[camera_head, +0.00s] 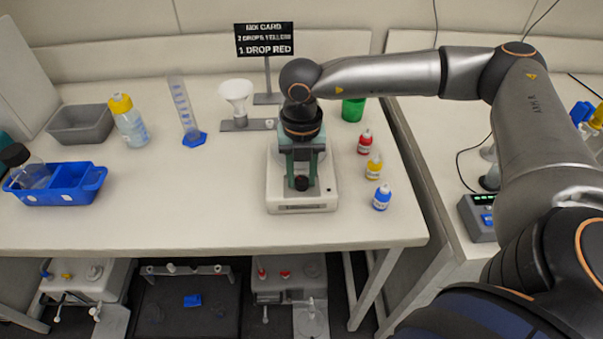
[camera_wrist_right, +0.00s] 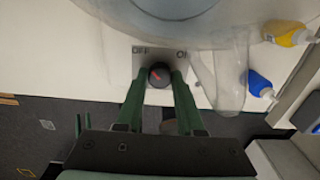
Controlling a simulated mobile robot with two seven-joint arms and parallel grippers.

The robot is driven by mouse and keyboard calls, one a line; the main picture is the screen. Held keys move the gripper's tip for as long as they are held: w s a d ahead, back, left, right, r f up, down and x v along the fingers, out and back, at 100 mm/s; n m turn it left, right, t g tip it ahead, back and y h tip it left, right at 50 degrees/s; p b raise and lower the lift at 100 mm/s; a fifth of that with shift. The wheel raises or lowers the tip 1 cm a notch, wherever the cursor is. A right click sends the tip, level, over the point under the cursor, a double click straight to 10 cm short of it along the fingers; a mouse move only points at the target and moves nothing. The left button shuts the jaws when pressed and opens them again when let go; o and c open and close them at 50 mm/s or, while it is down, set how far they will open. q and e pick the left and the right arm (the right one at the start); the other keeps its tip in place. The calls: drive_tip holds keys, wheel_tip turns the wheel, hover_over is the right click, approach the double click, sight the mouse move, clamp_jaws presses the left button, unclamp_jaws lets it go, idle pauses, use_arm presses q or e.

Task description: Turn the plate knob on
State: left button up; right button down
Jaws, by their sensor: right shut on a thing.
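The plate (camera_head: 276,190) is a white device standing at the middle of the table. Its dark round knob (camera_head: 301,183) is on the front face. In the right wrist view the knob (camera_wrist_right: 160,75) shows a red mark, with lettering on the panel at both sides of it. My right gripper (camera_head: 302,178) comes down over the plate from above. Its green fingers (camera_wrist_right: 158,78) are shut on the knob, one at each side. A large clear round vessel (camera_wrist_right: 170,22) shows above the knob in the right wrist view. My left gripper is in neither view.
Red (camera_head: 365,142), yellow (camera_head: 374,167) and blue (camera_head: 381,198) dropper bottles stand right of the plate. A funnel (camera_head: 236,93), a sign (camera_head: 264,40) and a green cup (camera_head: 353,109) are behind. A blue tray (camera_head: 60,197) stands at left. The table's front-left area is clear.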

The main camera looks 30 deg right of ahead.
drive_tip(key=m+b, duration=0.2)
drive_tip(key=m, duration=0.1)
drive_tip(key=shift+f+m+b, duration=0.15)
drive_tip(key=shift+m+b, duration=0.15)
drive_tip(key=m+b, duration=0.2)
drive_tip(key=m, duration=0.2)
drive_tip(key=shift+m, duration=0.3)
drive_tip(key=m, duration=0.3)
drive_tip(key=shift+b, duration=0.4)
drive_tip(key=shift+r+m, duration=0.2)
drive_tip(key=shift+m, duration=2.3)
drive_tip(key=c, duration=0.5)
unclamp_jaws()
